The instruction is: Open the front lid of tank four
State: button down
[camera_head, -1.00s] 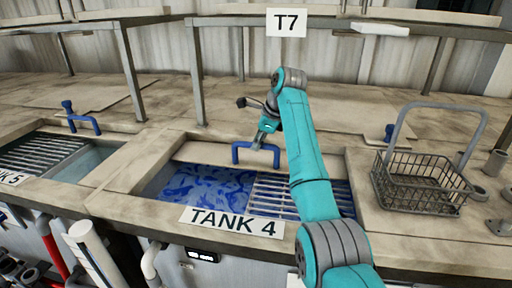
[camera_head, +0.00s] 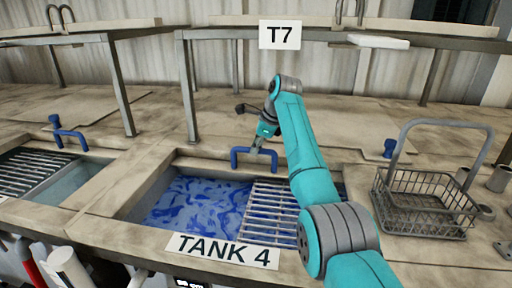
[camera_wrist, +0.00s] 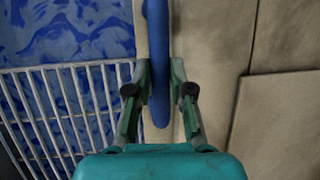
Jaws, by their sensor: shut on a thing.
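Tank four, with its "TANK 4" label (camera_head: 222,250), is at the lower middle of the head view. Blue liquid (camera_head: 192,203) shows in its opening, with a metal grate (camera_head: 270,212) on the right side. A blue handle (camera_head: 237,152) stands at the back of the opening; in the wrist view the handle (camera_wrist: 157,60) runs between my fingers. My gripper (camera_head: 257,146) is shut on it; in the wrist view my gripper (camera_wrist: 159,90) has a finger on each side. A narrow pale strip (camera_wrist: 140,45) beside the handle looks like the lid's edge; its exact tilt is unclear.
A wire basket (camera_head: 422,205) with a tall handle stands right of tank four. A neighbouring tank with a blue handle (camera_head: 70,139) is at the left.

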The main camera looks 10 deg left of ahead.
jog(key=c, duration=1)
grip_release()
jog(key=shift+c, duration=0.2)
jog(key=v, duration=1.2)
jog(key=shift+s, duration=0.1)
